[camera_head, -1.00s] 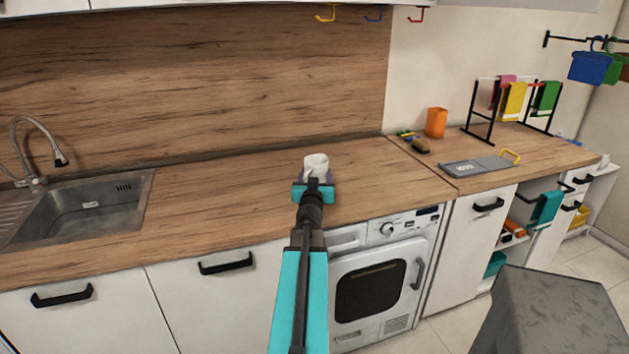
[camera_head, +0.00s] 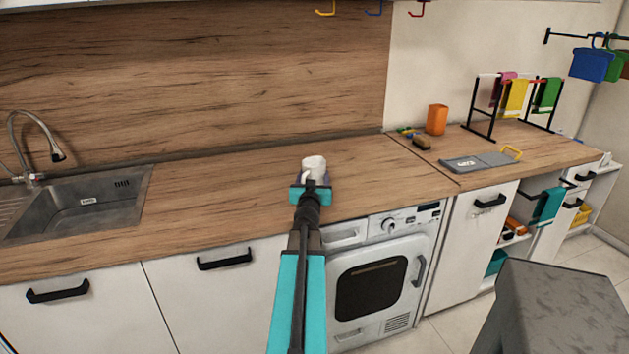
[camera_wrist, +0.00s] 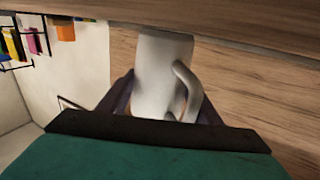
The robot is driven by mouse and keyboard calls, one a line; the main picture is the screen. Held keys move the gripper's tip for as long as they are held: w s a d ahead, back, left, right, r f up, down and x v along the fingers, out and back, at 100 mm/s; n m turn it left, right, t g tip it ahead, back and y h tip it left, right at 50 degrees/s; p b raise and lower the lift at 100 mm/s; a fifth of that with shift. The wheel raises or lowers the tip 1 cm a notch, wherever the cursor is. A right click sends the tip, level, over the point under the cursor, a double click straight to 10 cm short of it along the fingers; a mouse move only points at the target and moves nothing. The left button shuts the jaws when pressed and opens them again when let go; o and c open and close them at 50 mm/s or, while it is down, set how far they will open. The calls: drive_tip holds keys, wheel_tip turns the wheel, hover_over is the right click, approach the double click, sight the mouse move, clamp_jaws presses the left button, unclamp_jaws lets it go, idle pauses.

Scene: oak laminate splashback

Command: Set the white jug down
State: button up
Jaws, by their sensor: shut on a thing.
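The white jug (camera_head: 314,167) is at the far end of my arm, over the wooden worktop (camera_head: 230,190) above the white washing machine. In the wrist view the jug (camera_wrist: 157,75) fills the middle, with its handle on the right side. My gripper (camera_head: 312,182) is shut on the jug, with a dark finger showing on each side of it. The jug looks tilted in the head view. Its base is hidden behind the gripper, so I cannot tell whether it touches the worktop.
A steel sink (camera_head: 80,205) is at the left. The worktop around the jug is clear. A grey block (camera_head: 550,310) is at the lower right.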

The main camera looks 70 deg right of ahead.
drive_tip(key=shift+f, duration=0.1)
idle(0.3)
drive_tip(key=o, duration=1.3)
drive_tip(key=shift+o, duration=0.2)
